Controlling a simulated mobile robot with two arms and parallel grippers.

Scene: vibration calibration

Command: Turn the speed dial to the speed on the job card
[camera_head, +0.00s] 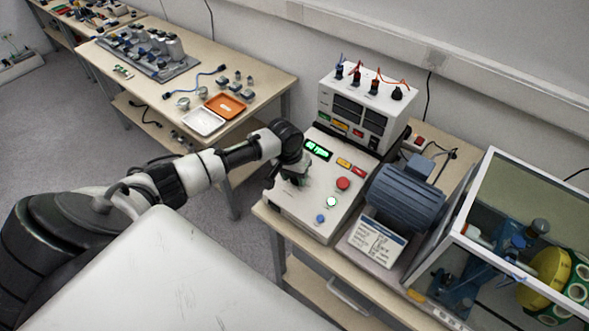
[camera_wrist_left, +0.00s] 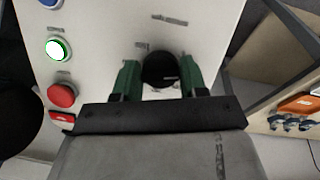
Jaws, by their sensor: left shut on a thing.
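The speed dial (camera_wrist_left: 160,69) is a round black knob on the pale control panel (camera_head: 310,212). In the left wrist view it sits between the two green fingers of my left gripper (camera_wrist_left: 161,76), which is shut on it. In the head view my left gripper (camera_head: 293,176) comes down on the panel's left side and hides the dial. A green lit display (camera_head: 318,150) is above it; its number is too small to read surely. The job card (camera_head: 376,243), white with a dark blue header, lies right of the panel; its text is unreadable. My right gripper is not in view.
A red button (camera_head: 343,184), a lit green-rimmed button (camera_head: 331,202) and a blue button (camera_head: 320,219) are right of the gripper. A blue motor (camera_head: 406,193) and a framed clear enclosure (camera_head: 510,245) stand further right. A power supply (camera_head: 362,112) stands behind the panel.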

